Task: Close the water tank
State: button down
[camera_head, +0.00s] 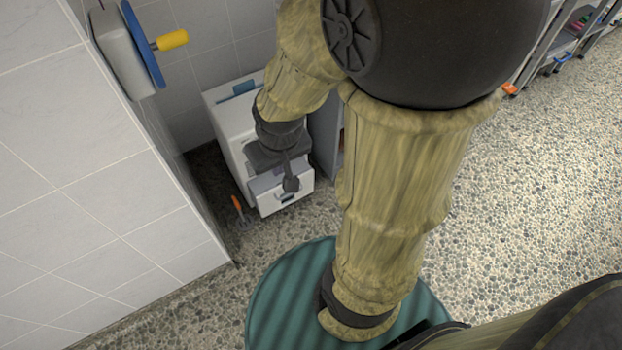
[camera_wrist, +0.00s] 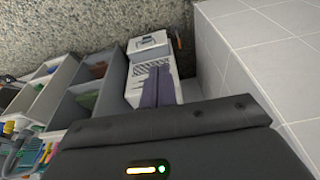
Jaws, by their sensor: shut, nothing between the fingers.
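A white boxy machine (camera_head: 226,118) stands on the floor in the corner by the tiled wall. Its water tank (camera_head: 270,207), a white drawer-like front with a dark handle, sticks out low at the machine's front. The tank also shows in the wrist view (camera_wrist: 148,42), just beyond a slatted grille. My gripper (camera_head: 291,185) is over the tank area in the head view and hides part of it. In the wrist view my gripper (camera_wrist: 158,68) shows two grey-purple fingers together, with nothing between them, in front of the machine. I cannot tell whether it touches the tank.
A tiled wall (camera_head: 100,190) runs close along the machine's left. An orange-handled tool (camera_head: 238,204) stands on the floor between them. Grey shelving bins (camera_wrist: 85,95) stand on the machine's other side. Pebbled floor is clear at right.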

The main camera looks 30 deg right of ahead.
jog(key=w+d+f+m+t+b, duration=0.15)
jog(key=w+d+f+b, duration=0.35)
jog(key=f, duration=0.5)
jog(key=w+d+f+m+t+y+b, duration=0.1)
jog(key=w+d+f+m+b, duration=0.15)
jog(key=w+d+f, duration=0.6)
jog(key=w+d+f+m+t+b, duration=0.1)
jog(key=w+d+f+t+b, duration=0.3)
jog(key=f, duration=0.8)
jog(key=s+d+f+m+t+b, duration=0.1)
jog(key=d+f+m+t+b, duration=0.1)
jog(key=f, duration=0.7)
jog(key=s+d+f+m+t+b, duration=0.1)
jog(key=d+f+m+t+b, duration=0.2)
jog(key=f+m+b, duration=0.3)
jog(key=s+d+f+m+t+b, duration=0.2)
jog(key=f+m+t+b, duration=0.2)
jog(key=f, duration=1)
jog(key=shift+d+m+b, duration=0.25)
jog(key=shift+m+b, duration=0.05)
jog(key=shift+b, duration=0.2)
jog(key=shift+s+d, duration=0.1)
jog(key=shift+s, duration=0.1)
